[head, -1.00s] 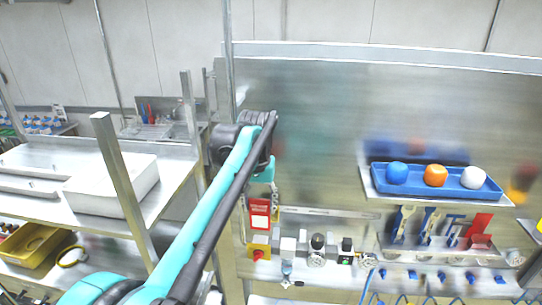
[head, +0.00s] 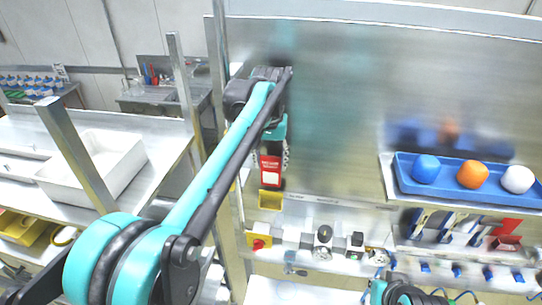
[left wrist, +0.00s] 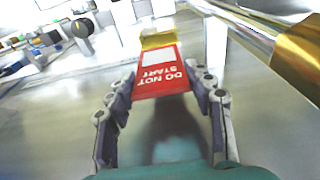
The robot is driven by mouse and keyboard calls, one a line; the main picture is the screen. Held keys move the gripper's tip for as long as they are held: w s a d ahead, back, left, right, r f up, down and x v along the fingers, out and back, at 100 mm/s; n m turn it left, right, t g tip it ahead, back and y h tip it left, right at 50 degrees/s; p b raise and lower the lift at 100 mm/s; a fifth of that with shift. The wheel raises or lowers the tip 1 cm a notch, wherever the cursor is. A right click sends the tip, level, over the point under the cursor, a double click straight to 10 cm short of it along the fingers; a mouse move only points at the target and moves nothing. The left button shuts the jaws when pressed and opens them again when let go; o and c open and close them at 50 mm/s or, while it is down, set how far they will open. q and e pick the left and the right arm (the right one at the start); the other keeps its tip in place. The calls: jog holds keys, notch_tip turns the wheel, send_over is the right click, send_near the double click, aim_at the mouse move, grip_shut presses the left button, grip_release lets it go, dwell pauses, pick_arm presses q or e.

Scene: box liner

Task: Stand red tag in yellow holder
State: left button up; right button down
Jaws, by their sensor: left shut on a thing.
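My left gripper (head: 271,150) is shut on the red tag (head: 271,172), which has a white label, and holds it upright in front of the metal back panel. The yellow holder (head: 270,200) shows just below the tag in the head view. In the left wrist view the tag (left wrist: 163,78) lies between the two fingers (left wrist: 165,95), with "DO NOT START" on it. The yellow holder (left wrist: 157,39) is just past the tag's far end there. I cannot tell whether the tag touches it.
A red stop button on a yellow plate (head: 258,243) and several small devices (head: 323,237) are below and right. A blue tray (head: 450,188) with blue, orange and white lumps is at right. A metal post (head: 218,75) stands close left of my gripper.

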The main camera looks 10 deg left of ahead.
aim_at(271, 176)
pick_arm(q)
jog(key=shift+w+f, duration=0.15)
jog(key=shift+f, duration=0.7)
jog(key=shift+f+b, duration=1.05)
jog(key=shift+f, duration=0.2)
jog(key=shift+f+b, duration=1.4)
jog(key=shift+f, duration=0.7)
jog(key=o, duration=1.1)
jog(key=shift+c, duration=0.2)
jog(key=r, duration=0.4)
jog(key=s+r, duration=0.1)
jog(key=r, duration=0.7)
jog(key=shift+s, duration=0.3)
